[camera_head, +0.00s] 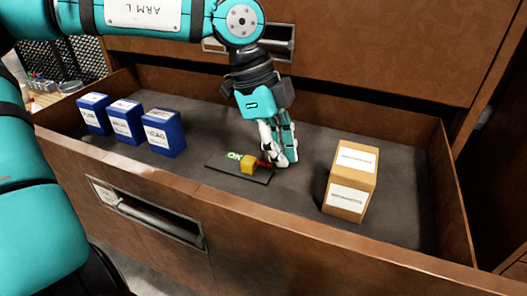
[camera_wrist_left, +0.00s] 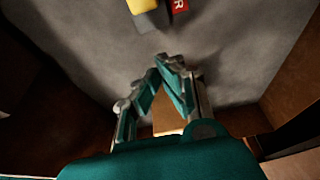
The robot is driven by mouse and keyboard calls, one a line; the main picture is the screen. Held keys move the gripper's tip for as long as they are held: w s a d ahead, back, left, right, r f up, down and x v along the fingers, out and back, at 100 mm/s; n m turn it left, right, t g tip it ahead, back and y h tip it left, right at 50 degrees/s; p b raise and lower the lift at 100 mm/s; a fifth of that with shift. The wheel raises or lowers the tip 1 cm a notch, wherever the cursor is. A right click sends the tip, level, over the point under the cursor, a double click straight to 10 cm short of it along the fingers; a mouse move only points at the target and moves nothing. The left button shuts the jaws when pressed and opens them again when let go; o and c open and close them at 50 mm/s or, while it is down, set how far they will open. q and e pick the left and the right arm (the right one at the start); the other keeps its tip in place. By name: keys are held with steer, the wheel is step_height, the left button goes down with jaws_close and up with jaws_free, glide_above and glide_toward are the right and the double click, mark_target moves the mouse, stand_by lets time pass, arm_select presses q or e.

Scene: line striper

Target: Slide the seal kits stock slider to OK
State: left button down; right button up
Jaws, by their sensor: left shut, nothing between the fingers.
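The stock slider is a dark flat plate (camera_head: 226,167) on the drawer floor in the head view. Its yellow knob (camera_head: 247,166) stands near the plate's middle, with a green OK label (camera_head: 235,156) just behind and left of it. A red label (camera_head: 264,163) lies to the knob's right. My left gripper (camera_head: 283,161) points down beside the plate's right end, shut and empty, apart from the knob. In the left wrist view the shut fingers (camera_wrist_left: 170,62) sit below the yellow knob (camera_wrist_left: 143,6) and the red label (camera_wrist_left: 180,5), both cut by the top edge. My right gripper is out of view.
The slider lies in an open wooden drawer (camera_head: 300,236). Several blue boxes (camera_head: 163,134) stand at its left. Tan boxes (camera_head: 355,158) stand to the right of my gripper. A cabinet front (camera_head: 390,50) rises behind. The grey floor between the boxes and plate is clear.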

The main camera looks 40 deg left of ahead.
mark_target(249, 165)
arm_select(q)
steer(key=shift+p+x, duration=0.7)
steer(key=shift+x, duration=0.3)
steer(key=a, duration=0.1)
steer(key=a+p, duration=0.1)
steer(key=a, duration=0.1)
steer(key=shift+s+f+p, duration=0.15)
steer(key=shift+s+p, duration=0.15)
steer(key=shift+s, duration=0.1)
steer(key=shift+s+a+f, duration=0.1)
steer(key=shift+s+a, duration=0.05)
steer(key=shift+a, duration=0.25)
steer(key=shift+d, duration=0.2)
